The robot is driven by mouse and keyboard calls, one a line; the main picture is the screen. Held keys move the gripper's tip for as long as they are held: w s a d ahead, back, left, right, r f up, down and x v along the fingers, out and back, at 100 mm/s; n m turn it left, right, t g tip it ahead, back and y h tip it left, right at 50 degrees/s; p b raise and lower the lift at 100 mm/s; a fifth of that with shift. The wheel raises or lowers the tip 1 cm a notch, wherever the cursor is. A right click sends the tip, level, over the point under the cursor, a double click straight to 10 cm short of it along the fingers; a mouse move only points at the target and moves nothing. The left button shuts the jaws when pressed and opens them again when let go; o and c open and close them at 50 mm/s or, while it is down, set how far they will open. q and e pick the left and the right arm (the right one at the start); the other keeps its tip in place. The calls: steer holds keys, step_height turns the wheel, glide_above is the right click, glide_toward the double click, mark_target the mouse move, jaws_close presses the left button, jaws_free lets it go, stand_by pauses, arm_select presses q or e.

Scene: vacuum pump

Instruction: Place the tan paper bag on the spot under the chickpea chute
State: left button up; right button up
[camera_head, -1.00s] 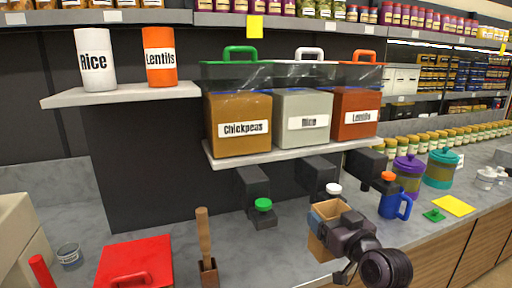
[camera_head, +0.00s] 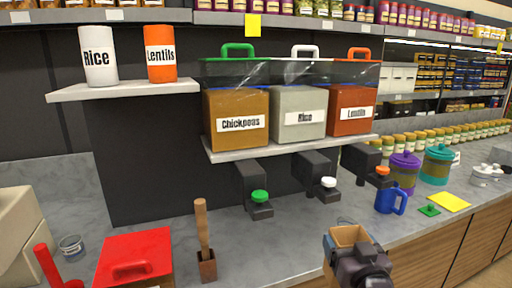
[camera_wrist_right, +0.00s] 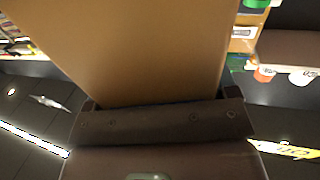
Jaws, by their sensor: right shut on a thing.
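The tan paper bag (camera_head: 350,237) is upright and open at the top, at the counter's front edge in the head view. My right gripper (camera_head: 358,262) is shut on it, and the bag fills much of the right wrist view (camera_wrist_right: 130,50). Whether the bag touches the counter cannot be told. The chickpea chute (camera_head: 254,185), black with a green knob (camera_head: 260,196), hangs under the chickpeas bin (camera_head: 238,122), left of and behind the bag. The counter below that chute is bare. My left gripper is not in view.
The rice chute (camera_head: 318,175) and lentils chute (camera_head: 366,165) hang to the right of the chickpea one. A blue mug (camera_head: 388,198) stands at right.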

arm_select(q)
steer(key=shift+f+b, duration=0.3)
steer(key=shift+b, duration=0.05)
arm_select(e)
steer(key=s+d+f+m+h, duration=0.1)
steer(key=s+f, duration=0.4)
steer(key=f, duration=0.4)
steer(key=shift+s+d+h, duration=0.15)
steer(key=shift+s+h, duration=0.15)
steer(key=shift+s, duration=0.05)
